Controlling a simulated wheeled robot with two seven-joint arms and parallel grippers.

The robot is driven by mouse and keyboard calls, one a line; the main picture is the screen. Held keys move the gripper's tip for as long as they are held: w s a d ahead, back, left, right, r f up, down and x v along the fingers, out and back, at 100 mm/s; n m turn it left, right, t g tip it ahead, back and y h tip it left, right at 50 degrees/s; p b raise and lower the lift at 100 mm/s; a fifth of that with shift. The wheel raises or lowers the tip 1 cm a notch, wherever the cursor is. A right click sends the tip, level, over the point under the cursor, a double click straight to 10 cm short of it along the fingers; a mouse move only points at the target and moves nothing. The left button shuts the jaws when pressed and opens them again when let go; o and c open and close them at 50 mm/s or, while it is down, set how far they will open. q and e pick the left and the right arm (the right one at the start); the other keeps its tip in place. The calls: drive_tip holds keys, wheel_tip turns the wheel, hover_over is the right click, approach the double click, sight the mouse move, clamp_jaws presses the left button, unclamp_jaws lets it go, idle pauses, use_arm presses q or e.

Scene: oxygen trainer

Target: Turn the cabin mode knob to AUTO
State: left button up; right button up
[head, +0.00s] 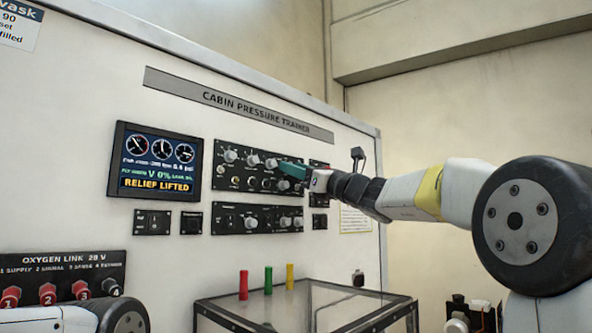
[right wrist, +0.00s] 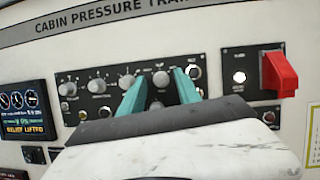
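The upper control panel (head: 222,182) carries a row of grey knobs; its labels are too small to read, so I cannot tell which is the cabin mode knob. My right gripper (head: 291,170) is at the right part of this panel and covers some of it. In the right wrist view its teal fingers (right wrist: 160,92) are spread apart. A grey knob (right wrist: 160,78) shows between and just beyond the fingertips; I cannot tell whether they touch it. Another knob (right wrist: 127,82) shows just left of the left finger. My left gripper is out of view; only part of my left arm shows at lower left.
A screen (head: 155,161) reading "RELIEF LIFTED" is left of the knobs. A lower panel (head: 226,221) has more knobs. A red switch guard (right wrist: 278,75) sticks out at right. Red, green and yellow pegs stand near a clear-sided box (head: 240,315). An oxygen link panel (head: 75,268) is at left.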

clamp_jaws()
drive_tip(key=shift+n, duration=0.4)
drive_tip(key=n+g, duration=0.2)
drive_tip(key=n, duration=0.5)
drive_tip(key=n+g+h, duration=0.1)
drive_tip(key=n+g, duration=0.2)
drive_tip(key=n, duration=0.4)
drive_tip(key=r+n+g+h, duration=0.1)
drive_tip(key=n+g, duration=0.2)
drive_tip(key=n, duration=0.5)
drive_tip(key=shift+w+d, duration=0.25)
unclamp_jaws()
